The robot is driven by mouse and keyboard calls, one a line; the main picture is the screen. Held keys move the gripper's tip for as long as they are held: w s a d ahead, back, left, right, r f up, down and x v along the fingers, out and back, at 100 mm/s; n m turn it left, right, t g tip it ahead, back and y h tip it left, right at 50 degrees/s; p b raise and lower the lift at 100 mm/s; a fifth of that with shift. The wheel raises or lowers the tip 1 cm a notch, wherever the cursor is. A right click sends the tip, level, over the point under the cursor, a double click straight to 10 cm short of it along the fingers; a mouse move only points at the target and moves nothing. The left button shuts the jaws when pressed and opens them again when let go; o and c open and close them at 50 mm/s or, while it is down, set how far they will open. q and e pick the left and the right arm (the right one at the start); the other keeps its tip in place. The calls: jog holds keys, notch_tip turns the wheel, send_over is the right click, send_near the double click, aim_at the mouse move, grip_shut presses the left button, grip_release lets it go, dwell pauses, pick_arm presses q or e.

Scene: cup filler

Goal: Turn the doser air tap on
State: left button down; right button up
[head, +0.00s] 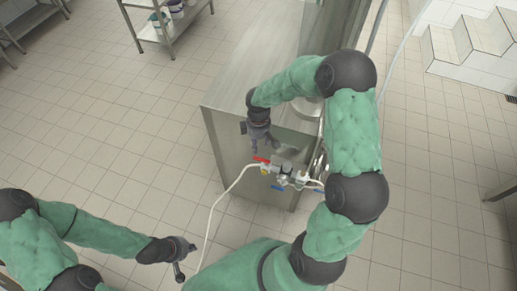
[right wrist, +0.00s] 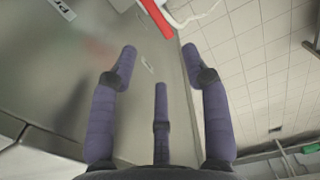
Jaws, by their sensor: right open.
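A small valve assembly (head: 285,175) sits at the near end of the steel machine. It has a red tap handle (head: 262,159) on its left and blue handles (head: 277,188) lower down. Which of these is the doser air tap I cannot tell. My right gripper (head: 265,143) is open and empty, just above the red handle and apart from it. In the right wrist view the red handle (right wrist: 157,18) shows at the top, beyond the spread fingers (right wrist: 152,75). My left gripper (head: 180,268) hangs at the lower left, far from the valves; its fingers are too small to read.
A white hose (head: 216,205) runs from the valves down to the floor. The steel machine (head: 235,140) stands under and behind my right gripper. A metal shelf (head: 165,30) stands at the back left. Tiled floor is open on the left; white steps (head: 470,40) are at the far right.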

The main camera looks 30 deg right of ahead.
jog(key=shift+r, duration=1.35)
